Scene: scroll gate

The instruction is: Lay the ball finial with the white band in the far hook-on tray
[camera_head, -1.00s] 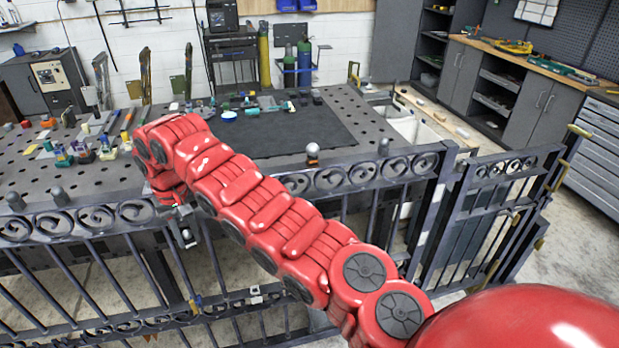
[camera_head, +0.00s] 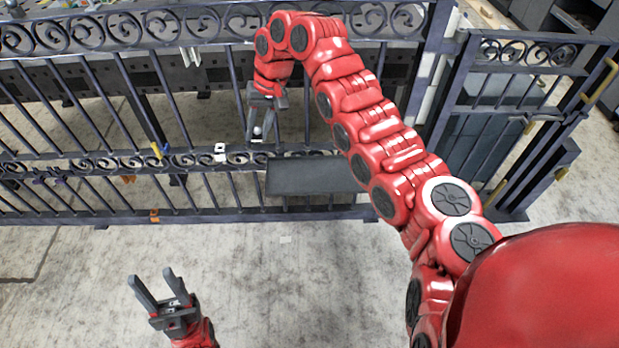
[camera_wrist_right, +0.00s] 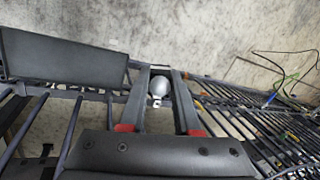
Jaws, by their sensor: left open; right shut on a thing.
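My right gripper (camera_head: 261,122) is shut on a small pale ball finial (camera_head: 257,131), pointing down beside the fence's lower scroll band. In the right wrist view the silvery ball finial (camera_wrist_right: 158,87) sits between the two fingers (camera_wrist_right: 160,76), with a small whitish part below it. Its band is not clear. A flat dark grey hook-on tray (camera_head: 315,176) hangs at the fence's lower rail, just right of and below the gripper; it also shows in the right wrist view (camera_wrist_right: 70,57), left of the fingers. I cannot tell whether it is the far one. My left gripper (camera_head: 152,277) is open and empty over the floor.
The dark iron fence (camera_head: 110,165) with scroll bands runs across the view. A gate section (camera_head: 500,125) stands at the right. Small white (camera_head: 220,153) and orange (camera_head: 154,216) pieces are on the lower rails.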

